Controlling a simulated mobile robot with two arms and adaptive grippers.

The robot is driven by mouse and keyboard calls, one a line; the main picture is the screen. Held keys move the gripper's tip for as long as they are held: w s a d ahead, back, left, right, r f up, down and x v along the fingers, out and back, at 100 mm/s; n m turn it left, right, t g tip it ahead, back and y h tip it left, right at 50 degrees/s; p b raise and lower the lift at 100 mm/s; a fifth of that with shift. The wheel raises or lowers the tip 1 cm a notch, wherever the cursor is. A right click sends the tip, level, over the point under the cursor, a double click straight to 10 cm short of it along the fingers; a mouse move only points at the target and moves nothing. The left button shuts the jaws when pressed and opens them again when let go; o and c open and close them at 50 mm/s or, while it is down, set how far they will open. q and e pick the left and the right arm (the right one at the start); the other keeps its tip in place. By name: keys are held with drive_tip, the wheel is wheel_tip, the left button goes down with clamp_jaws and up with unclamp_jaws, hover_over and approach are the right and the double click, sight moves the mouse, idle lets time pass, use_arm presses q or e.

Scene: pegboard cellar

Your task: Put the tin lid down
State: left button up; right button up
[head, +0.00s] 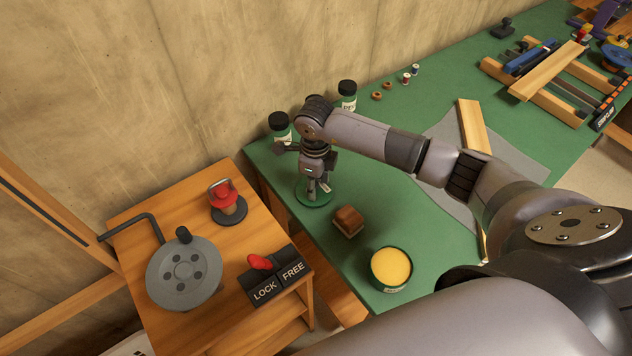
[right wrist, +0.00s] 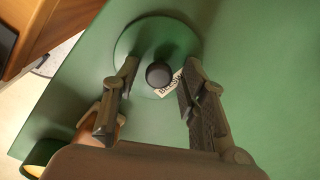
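The tin lid (head: 303,199) is a round green disc lying flat on the green bench near its left end, as far as I can tell. In the right wrist view the lid (right wrist: 128,47) shows a dark round knob (right wrist: 158,74) and part of a white label. My right gripper (head: 318,192) points down over the lid. Its fingers (right wrist: 160,78) stand apart on either side of the knob, with a gap at each side. An open green tin with a yellow top surface (head: 391,267) stands nearer the front. My left gripper is not in view.
A brown block (head: 348,221) sits between lid and tin. Dark-capped jars (head: 347,96) stand along the wall behind. A wooden side table (head: 215,263) on the left carries a grey wheel (head: 185,275) and a red-handled LOCK/FREE switch (head: 262,263). A grey cloth (head: 440,190) lies to the right.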

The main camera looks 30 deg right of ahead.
drive_tip(key=shift+r, duration=0.2)
drive_tip(key=shift+w+r, duration=0.1)
drive_tip(key=shift+r, duration=0.3)
wheel_tip(320, 180, up, 11)
drive_tip(key=b, duration=0.2)
drive_tip(key=shift+s, duration=0.2)
drive_tip(key=shift+a, duration=0.1)
